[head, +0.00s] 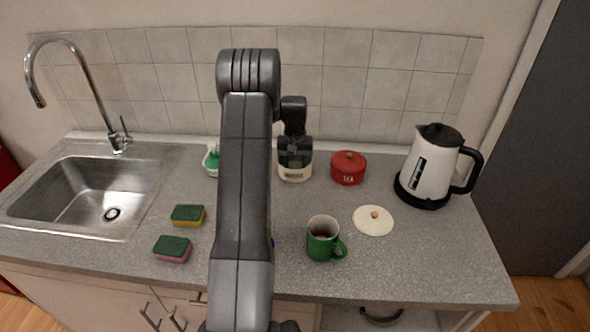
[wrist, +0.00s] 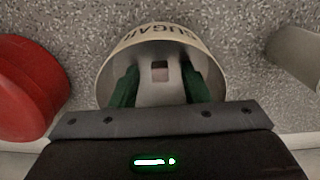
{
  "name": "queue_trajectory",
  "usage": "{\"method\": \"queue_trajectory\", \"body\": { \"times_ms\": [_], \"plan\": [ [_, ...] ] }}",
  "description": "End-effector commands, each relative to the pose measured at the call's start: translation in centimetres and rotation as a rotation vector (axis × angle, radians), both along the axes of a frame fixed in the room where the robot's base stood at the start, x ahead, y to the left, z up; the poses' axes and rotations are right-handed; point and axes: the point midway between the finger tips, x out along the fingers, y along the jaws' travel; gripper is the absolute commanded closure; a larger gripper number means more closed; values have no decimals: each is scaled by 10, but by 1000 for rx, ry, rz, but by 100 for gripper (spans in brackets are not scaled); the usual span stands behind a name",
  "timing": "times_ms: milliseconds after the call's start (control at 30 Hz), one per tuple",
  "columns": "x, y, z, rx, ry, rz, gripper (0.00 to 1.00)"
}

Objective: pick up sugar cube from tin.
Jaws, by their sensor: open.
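The cream sugar tin (head: 295,175) stands open near the back wall, partly hidden by my gripper (head: 295,148) above it. In the wrist view the tin (wrist: 112,62) shows its SUGAR lettering along the rim. My gripper (wrist: 161,82) is open there, its two green fingers apart and reaching into the mouth of the tin. A small squarish patch (wrist: 160,74), dark at one end and pinkish at the other, shows between the fingers; it may be a sugar cube, but I cannot tell for sure. The fingers do not appear to touch it.
A red TEA tin (head: 348,172) stands close to the right of the sugar tin. A cream lid (head: 373,220) lies in front, near a green mug (head: 321,246). A kettle (head: 428,170) is at right. Sponges (head: 188,215) and the sink (head: 90,195) are at left.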

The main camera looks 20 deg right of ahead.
Motion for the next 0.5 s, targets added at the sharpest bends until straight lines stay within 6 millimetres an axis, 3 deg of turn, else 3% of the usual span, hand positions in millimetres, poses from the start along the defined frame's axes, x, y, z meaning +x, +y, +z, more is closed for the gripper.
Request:
{"method": "queue_trajectory", "body": {
  "times_ms": [133,333,500],
  "plan": [
    [0,0,0,0,-1,0,58],
    [0,0,0,0,-1,0,97],
    [0,0,1,0,-1,0,100]
  ]
}}
